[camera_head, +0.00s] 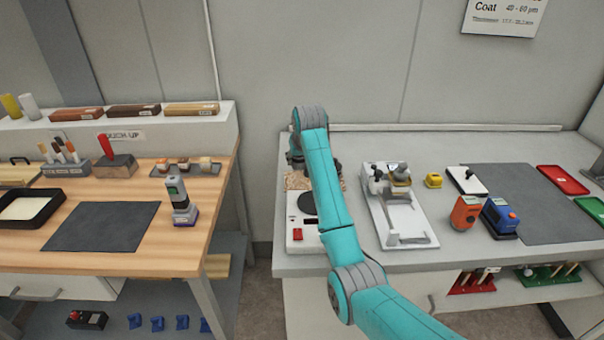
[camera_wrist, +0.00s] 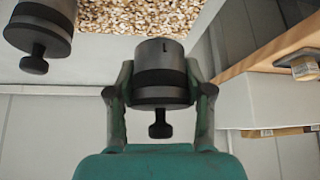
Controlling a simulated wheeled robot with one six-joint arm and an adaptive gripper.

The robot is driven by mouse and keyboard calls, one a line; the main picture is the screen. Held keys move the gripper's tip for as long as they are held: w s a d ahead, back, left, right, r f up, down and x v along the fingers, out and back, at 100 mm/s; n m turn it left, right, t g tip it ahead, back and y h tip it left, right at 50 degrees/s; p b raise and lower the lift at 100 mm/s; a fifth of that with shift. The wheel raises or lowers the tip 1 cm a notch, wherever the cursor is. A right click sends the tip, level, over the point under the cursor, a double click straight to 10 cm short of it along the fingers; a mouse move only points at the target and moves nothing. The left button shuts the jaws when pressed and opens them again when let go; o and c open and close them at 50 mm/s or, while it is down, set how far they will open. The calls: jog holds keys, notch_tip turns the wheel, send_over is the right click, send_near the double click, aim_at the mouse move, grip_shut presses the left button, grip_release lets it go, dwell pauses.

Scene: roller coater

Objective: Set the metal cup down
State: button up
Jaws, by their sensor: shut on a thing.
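The metal cup (camera_wrist: 160,62), a grey cylinder with a dark band and a black knob, is between the fingers of my gripper (camera_wrist: 160,90) in the wrist view. The fingers press on both its sides. A second, similar metal cup (camera_wrist: 40,28) with a black knob is at the upper left of that view, apart from the held one. In the head view my teal arm hides most of the gripper and the held cup, at the left end of the right bench (camera_head: 460,262). Whether the held cup touches a surface cannot be told.
A bed of tan granules (camera_wrist: 135,16) lies beside the cups; part of it shows in the head view (camera_head: 296,181). A white device with a dark disc (camera_head: 303,240) stands in front of it. A white tray (camera_head: 412,222) is to the right. The wooden bench (camera_head: 130,255) is left, across a gap.

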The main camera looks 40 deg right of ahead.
aim_at(300, 169)
jog(key=shift+f, duration=2.7)
jog(key=o, duration=1.3)
jog(key=shift+f, duration=0.15)
jog(key=shift+r, duration=0.25)
jog(key=v, duration=1.2)
jog(key=shift+f, duration=0.1)
